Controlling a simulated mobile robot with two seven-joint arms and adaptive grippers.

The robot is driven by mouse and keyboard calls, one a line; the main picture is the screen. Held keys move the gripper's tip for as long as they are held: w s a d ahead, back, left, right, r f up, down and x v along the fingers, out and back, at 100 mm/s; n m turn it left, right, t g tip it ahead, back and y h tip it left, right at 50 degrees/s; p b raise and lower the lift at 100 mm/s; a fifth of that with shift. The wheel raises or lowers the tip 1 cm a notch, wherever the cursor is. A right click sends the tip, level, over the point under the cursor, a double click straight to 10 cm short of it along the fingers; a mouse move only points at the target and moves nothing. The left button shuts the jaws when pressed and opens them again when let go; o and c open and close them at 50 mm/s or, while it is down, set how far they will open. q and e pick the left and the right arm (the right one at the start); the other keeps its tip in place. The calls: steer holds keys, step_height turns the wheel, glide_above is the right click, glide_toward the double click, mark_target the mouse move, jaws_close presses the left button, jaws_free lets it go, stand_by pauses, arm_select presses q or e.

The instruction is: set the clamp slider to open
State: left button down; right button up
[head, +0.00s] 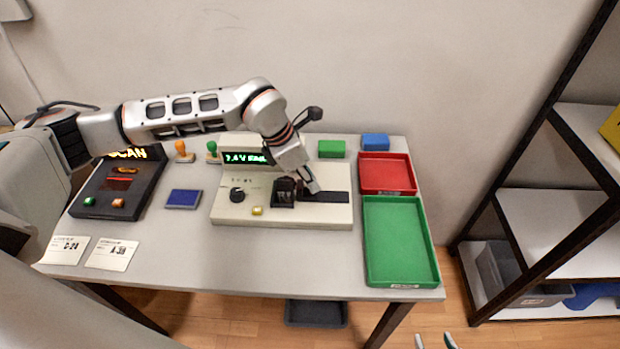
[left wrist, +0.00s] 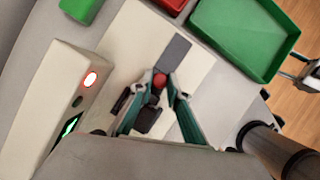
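The clamp slider has a red knob (left wrist: 159,81) on a dark track (head: 328,197), which runs along the right part of a cream bench unit (head: 242,211). The track also shows in the left wrist view (left wrist: 175,52). A black clamp block (head: 284,192) stands at the track's left end. My left gripper (head: 306,187) is down at the track just right of this block. In the left wrist view its fingers close in on both sides of the knob. The knob is hidden in the head view. My right gripper (head: 435,341) is empty at the bottom edge, fingertips apart.
The unit has a lit green display (head: 245,158), a black dial (head: 237,195) and a yellow button (head: 257,211). A red tray (head: 387,158) and green tray (head: 375,250) stand to the right. A scanner box (head: 100,205) is left. The table front is mostly clear.

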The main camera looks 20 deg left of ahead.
mark_target(322, 197)
arm_select(q)
steer(key=shift+w+d, duration=0.25)
steer(key=shift+d, duration=0.5)
steer(key=shift+w+d, duration=0.2)
steer(key=shift+d, duration=0.55)
steer(key=c, duration=2)
jaws_free()
steer(key=shift+o, duration=0.2)
steer(key=shift+d, duration=0.1)
steer(key=v, duration=1.2)
